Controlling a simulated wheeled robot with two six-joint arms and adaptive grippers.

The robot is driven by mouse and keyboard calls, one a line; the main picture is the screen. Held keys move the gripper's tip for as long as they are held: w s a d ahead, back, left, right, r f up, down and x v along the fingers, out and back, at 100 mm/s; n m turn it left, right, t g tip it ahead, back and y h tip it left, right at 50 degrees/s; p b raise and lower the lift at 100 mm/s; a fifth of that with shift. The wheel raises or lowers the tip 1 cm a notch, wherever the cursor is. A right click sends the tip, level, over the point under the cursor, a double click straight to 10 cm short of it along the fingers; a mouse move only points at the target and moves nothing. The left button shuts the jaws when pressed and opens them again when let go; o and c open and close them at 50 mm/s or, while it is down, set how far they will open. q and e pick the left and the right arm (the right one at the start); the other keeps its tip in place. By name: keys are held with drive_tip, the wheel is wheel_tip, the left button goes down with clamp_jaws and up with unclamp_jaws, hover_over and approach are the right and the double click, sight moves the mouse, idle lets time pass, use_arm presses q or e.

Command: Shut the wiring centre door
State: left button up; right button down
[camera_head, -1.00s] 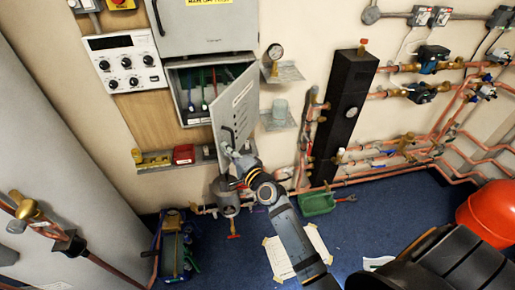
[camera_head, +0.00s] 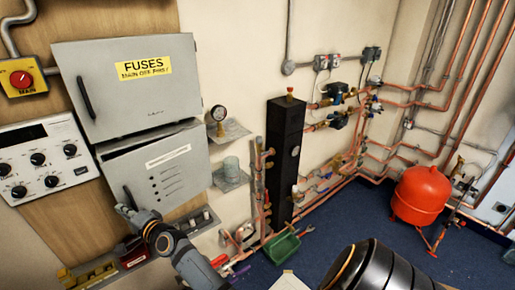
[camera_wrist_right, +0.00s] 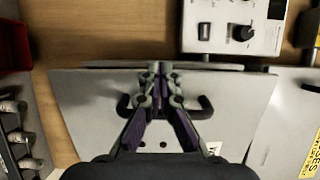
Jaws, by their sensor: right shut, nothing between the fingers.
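My right gripper (camera_head: 122,209) is at the door's left side by the handle. In the right wrist view the right gripper (camera_wrist_right: 157,70) is shut and empty, with its tips near the edge of the door (camera_wrist_right: 85,100) and the handle (camera_wrist_right: 205,106) behind it. Whether it touches the door I cannot tell. My left gripper is out of view.
The fuse cabinet (camera_head: 130,80) is shut above. A control panel (camera_head: 45,158) is on the left.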

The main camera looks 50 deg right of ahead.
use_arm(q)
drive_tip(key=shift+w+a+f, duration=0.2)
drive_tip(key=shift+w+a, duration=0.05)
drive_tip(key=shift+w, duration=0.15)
use_arm(e)
drive_tip(key=shift+w, duration=1.35)
drive_tip(key=shift+a, duration=0.1)
